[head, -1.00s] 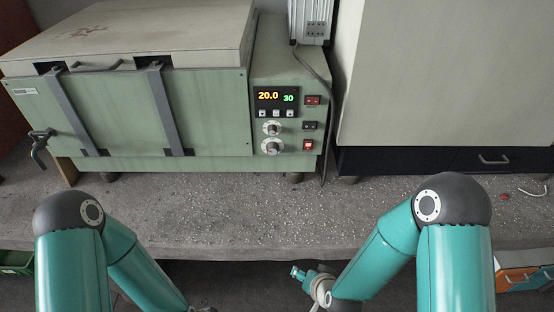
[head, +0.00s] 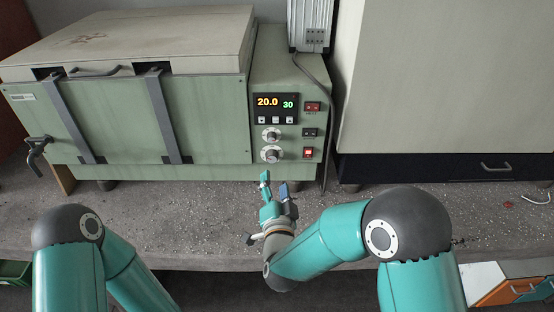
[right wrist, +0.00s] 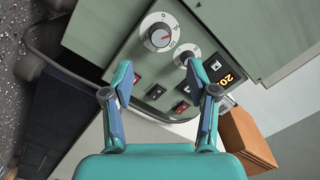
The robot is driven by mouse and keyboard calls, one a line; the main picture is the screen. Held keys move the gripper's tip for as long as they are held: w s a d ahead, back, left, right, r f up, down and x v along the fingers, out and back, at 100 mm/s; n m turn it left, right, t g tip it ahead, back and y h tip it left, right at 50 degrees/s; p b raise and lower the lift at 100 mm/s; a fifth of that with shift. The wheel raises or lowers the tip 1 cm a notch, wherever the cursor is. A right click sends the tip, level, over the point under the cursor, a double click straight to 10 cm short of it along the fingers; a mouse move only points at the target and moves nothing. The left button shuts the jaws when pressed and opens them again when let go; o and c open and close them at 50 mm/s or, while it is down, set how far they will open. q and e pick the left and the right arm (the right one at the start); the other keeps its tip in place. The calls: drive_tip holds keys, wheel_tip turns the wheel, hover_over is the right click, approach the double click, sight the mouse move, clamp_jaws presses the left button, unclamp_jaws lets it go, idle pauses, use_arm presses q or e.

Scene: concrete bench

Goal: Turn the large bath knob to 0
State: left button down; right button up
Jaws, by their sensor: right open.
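The large bath knob (head: 271,155) is the lower of two round knobs on the green bath's control panel. It has a silver cap and a white dial. In the right wrist view the large knob (right wrist: 160,38) shows a red mark at its upper right; its numbers are too small to read. The smaller knob (head: 271,135) sits above it. My right gripper (head: 275,180) is open and empty, just below and in front of the panel, apart from the knob. It also shows in the right wrist view (right wrist: 160,78). My left gripper is out of view below the frame.
Red and black switches (head: 309,132) line the panel's right side. A cable (head: 325,90) hangs right of it. A drain tap (head: 38,150) juts out at the left. The concrete bench (head: 210,215) is clear in front.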

sight(273, 159)
drive_tip(key=w, duration=0.3)
drive_tip(key=w+p, duration=0.1)
drive_tip(key=w, duration=0.4)
drive_tip(key=shift+w+a, duration=0.25)
drive_tip(key=shift+w, duration=0.1)
